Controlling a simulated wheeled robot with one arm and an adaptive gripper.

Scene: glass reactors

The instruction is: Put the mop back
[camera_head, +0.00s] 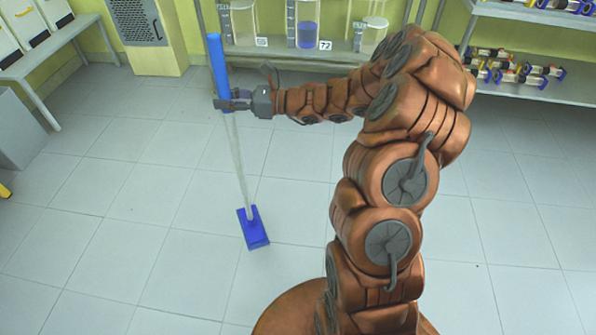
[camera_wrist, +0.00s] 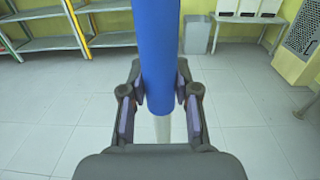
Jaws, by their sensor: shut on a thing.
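The mop (camera_head: 217,62) has a blue handle grip, a pale shaft and a flat blue head (camera_head: 253,228). It stands nearly upright in the head view, with its head at or just above the floor; I cannot tell if they touch. My gripper (camera_head: 232,103) is shut on the lower part of the blue handle. In the wrist view the blue handle (camera_wrist: 156,50) runs between the two fingers of my gripper (camera_wrist: 160,95), and the pale shaft shows below it. The mop head is hidden in the wrist view.
A shelf with glass vessels (camera_head: 306,25) stands behind the mop. Shelves with small parts (camera_head: 515,70) are at the right back. A beige cabinet (camera_head: 148,35) and a table (camera_head: 45,45) are at the left back. Empty shelving (camera_wrist: 55,35) and a grey bin (camera_wrist: 196,35) show in the wrist view. The tiled floor is largely clear.

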